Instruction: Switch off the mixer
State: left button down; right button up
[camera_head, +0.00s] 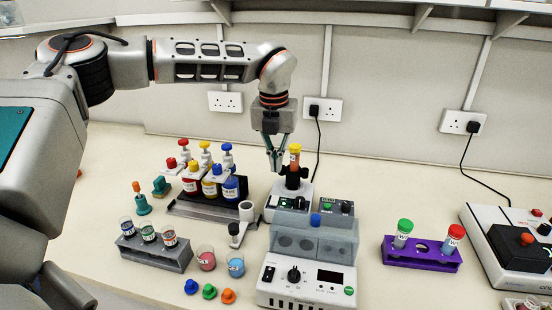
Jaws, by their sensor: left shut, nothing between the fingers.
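A small white unit that looks like the mixer (272,214) stands at the middle of the bench, behind the grey-lidded instrument. A tube with a yellow cap and orange contents (294,160) stands upright in its black head. A green light or switch shows low on its front; its exact setting is too small to tell. My left gripper (276,168) points down just left of the tube and above the mixer. Its fingers are shut and empty. Whether they touch the tube or the mixer I cannot tell. My right gripper is not in view.
A grey-lidded instrument (310,284) stands in front. A dark button box (337,208) is right of the mixer. Bottles (210,188) stand left on a dark tray. A purple tube rack (421,254) and a white-and-black machine (492,240) are to the right.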

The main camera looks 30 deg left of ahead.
aim_at(278, 198)
pick_arm(q)
jog(key=f, duration=0.6)
jog(key=w+f+p, duration=0.1)
jog(key=f, duration=0.2)
jog(key=shift+a, duration=0.15)
jog(key=shift+w+f, duration=0.1)
jog(key=shift+f, duration=0.45)
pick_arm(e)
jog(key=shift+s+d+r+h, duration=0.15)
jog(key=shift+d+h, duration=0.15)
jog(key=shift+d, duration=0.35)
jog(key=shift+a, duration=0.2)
